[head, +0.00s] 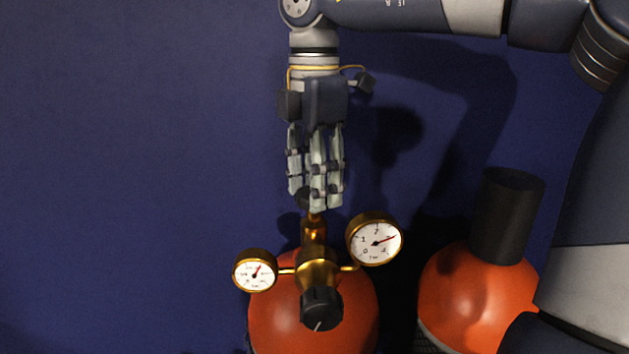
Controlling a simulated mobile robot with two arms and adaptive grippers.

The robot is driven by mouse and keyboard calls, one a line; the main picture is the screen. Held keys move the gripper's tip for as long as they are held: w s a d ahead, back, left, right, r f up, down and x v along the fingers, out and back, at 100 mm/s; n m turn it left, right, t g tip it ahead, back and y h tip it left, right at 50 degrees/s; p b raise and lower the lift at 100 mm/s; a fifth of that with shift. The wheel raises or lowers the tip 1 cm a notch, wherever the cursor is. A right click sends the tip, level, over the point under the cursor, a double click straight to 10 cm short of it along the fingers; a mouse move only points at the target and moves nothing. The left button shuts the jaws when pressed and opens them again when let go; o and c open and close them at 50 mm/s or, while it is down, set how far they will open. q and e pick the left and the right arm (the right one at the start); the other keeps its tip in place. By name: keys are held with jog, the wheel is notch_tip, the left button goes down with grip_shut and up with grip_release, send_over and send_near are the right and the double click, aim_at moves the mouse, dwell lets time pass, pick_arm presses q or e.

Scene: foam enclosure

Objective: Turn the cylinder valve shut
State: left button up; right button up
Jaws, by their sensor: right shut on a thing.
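The gas cylinder (268,328) is orange-red and stands upright at the bottom middle of the head view. A brass valve and regulator (316,272) sit on its top, with a dial gauge on each side. A black knob (321,307) with a pale mark faces me at the front. My right gripper (317,200) points down from above, its fingers closed around the dark valve handwheel (302,199) at the top of the brass stem. The fingers hide most of the handwheel. My left gripper is not in view.
The left gauge (255,270) and the right gauge (375,239) stick out close below my right gripper. A second orange cylinder (478,290) with a black cap (507,215) stands at the right. A dark blue wall is behind; the left side is clear.

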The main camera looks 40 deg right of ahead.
dwell(0.4)
jog(key=o, duration=1.1)
jog(key=shift+c, duration=0.2)
notch_tip(320, 180, up, 12)
dwell(0.4)
